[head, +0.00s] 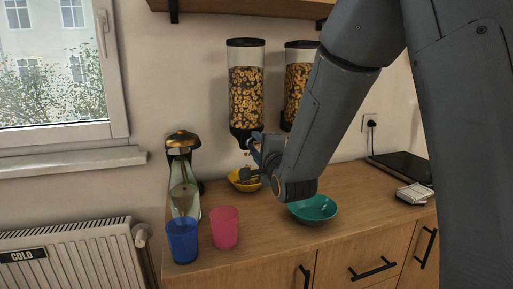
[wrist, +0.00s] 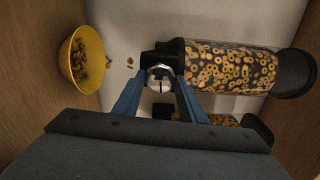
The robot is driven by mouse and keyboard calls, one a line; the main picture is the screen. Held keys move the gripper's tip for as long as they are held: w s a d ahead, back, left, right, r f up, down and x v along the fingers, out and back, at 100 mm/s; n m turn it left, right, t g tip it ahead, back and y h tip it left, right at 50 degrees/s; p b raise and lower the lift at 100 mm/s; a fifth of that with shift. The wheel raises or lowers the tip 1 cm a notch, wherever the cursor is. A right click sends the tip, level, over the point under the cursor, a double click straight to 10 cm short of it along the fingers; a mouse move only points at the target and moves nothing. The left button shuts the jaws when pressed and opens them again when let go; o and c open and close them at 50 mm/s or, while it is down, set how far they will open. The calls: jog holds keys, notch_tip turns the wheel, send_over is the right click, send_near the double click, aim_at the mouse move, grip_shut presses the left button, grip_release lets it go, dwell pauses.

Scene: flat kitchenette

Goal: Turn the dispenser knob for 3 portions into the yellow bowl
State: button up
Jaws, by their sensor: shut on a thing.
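The left cereal dispenser (head: 246,92) is a clear cylinder with black ends, full of ring-shaped cereal, mounted on the wall. In the wrist view, the dispenser (wrist: 230,68) lies sideways with its outlet toward the left. My gripper (wrist: 159,82) is shut on its silvery round knob (wrist: 159,74). In the head view, my gripper (head: 256,152) is at the dispenser's base, partly hidden by my arm. The yellow bowl (head: 236,184) stands on the counter below the outlet. In the wrist view, the yellow bowl (wrist: 66,57) holds some cereal, and a few loose pieces (wrist: 130,62) show between outlet and bowl.
A second dispenser (head: 298,82) hangs to the right, partly behind my arm. A teal bowl (head: 314,209), pink cup (head: 225,228), blue cup (head: 182,241) and glass bottle with a brass-coloured top (head: 183,180) stand on the wooden counter (head: 262,232). A dark flat appliance (head: 402,167) lies at right.

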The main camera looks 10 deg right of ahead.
jog(key=shift+f+m, duration=0.1)
jog(key=shift+m, duration=0.2)
jog(key=o, duration=1.1)
jog(key=shift+c, duration=0.2)
jog(key=shift+s, duration=0.15)
jog(key=s+d, duration=0.1)
jog(key=s, duration=0.6)
jog(key=shift+s+d+b, duration=0.2)
jog(key=shift+d+b, duration=0.1)
jog(key=shift+b, duration=0.05)
jog(key=shift+a, duration=0.1)
